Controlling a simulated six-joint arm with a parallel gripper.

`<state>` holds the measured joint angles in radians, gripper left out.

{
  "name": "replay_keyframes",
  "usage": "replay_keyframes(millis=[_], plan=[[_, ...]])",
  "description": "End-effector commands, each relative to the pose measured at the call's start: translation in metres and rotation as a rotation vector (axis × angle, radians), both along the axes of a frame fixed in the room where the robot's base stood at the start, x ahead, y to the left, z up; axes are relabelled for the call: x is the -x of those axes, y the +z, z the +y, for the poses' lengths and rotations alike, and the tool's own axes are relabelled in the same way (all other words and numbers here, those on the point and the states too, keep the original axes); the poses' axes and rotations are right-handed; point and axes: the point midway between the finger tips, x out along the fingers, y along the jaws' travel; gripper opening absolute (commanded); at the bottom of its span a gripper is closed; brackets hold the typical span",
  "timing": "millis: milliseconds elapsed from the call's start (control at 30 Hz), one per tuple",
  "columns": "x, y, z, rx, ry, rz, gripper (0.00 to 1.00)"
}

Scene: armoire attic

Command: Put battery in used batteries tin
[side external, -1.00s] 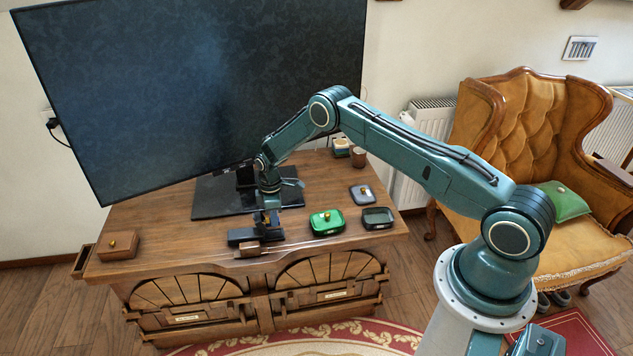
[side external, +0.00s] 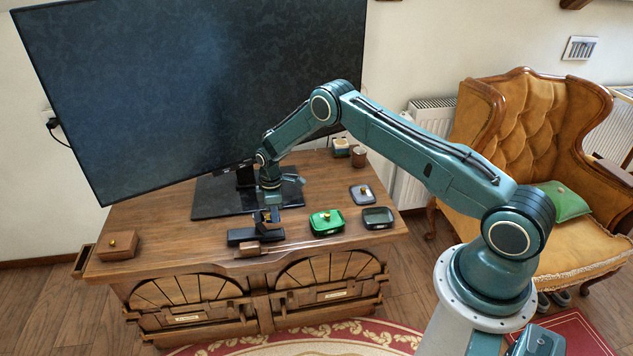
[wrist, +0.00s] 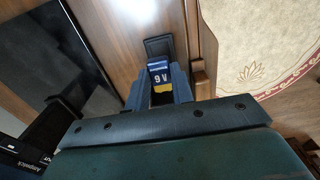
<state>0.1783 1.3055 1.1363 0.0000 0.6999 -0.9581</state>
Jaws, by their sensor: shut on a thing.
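My gripper (side external: 268,217) is shut on a 9 V battery just above the black device (side external: 241,237) near the table's front edge. In the wrist view, the battery (wrist: 160,74), dark blue and white with a yellow band, sits between my gripper's fingers (wrist: 160,88). The black device (wrist: 158,46) shows beyond it. To the right on the table are a green tin (side external: 321,228) with its lid on and an open dark tin (side external: 377,222). A grey lid (side external: 364,198) with a gold knob lies behind them. I cannot read which tin is for used batteries.
A small wooden block (side external: 249,249) lies in front of the black device. A wooden box (side external: 117,250) stands at the left. The large screen (side external: 200,90) and its black base (side external: 212,200) fill the back. A brown cup (side external: 359,157) stands at the back right.

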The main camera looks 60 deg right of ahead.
Motion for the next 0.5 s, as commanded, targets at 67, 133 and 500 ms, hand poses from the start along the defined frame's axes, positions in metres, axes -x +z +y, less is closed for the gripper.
replay_keyframes(millis=[67,133,500], plan=[[0.002,0.001,-0.006,0.0,-0.012,0.0,0.05],[0.005,0.002,-0.012,0.0,-0.027,0.0,0.05],[0.049,0.013,-0.087,0.0,-0.207,0.0,0.05]])
